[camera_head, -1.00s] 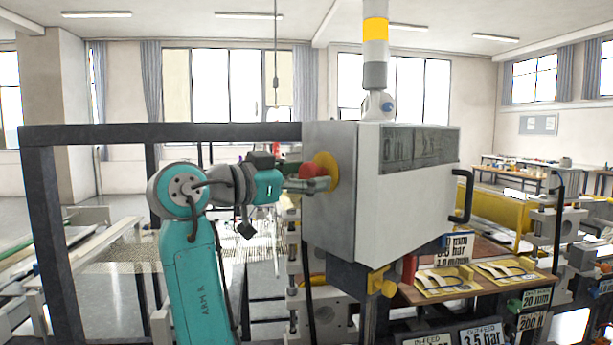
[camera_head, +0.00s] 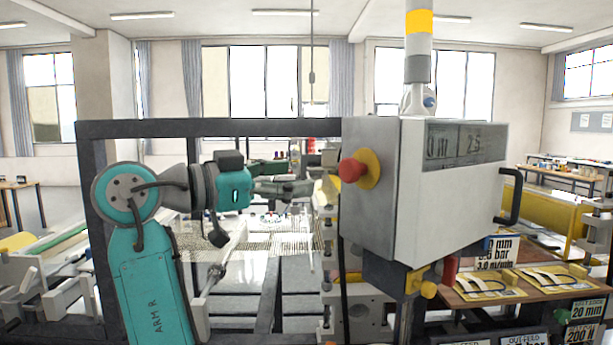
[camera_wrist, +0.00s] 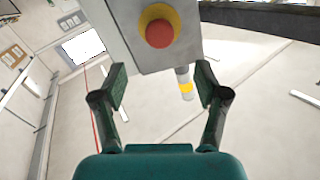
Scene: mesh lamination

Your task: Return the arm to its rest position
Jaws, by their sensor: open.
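My gripper (camera_head: 285,178) is at the end of my teal arm, left of the grey control box (camera_head: 450,195). In the wrist view my gripper (camera_wrist: 160,90) has its two dark fingers spread apart with nothing between them. The red emergency button (camera_head: 352,169) on its yellow base sits on the box's left face. In the wrist view the red button (camera_wrist: 160,33) shows beyond the fingertips, with a visible gap. My gripper touches nothing that I can see.
A dark frame (camera_head: 210,127) stands behind my arm. A signal light column (camera_head: 418,40) rises above the box. A black handle (camera_head: 513,197) sticks out at the box's right. A brown table (camera_head: 520,285) with yellow cards lies at the lower right.

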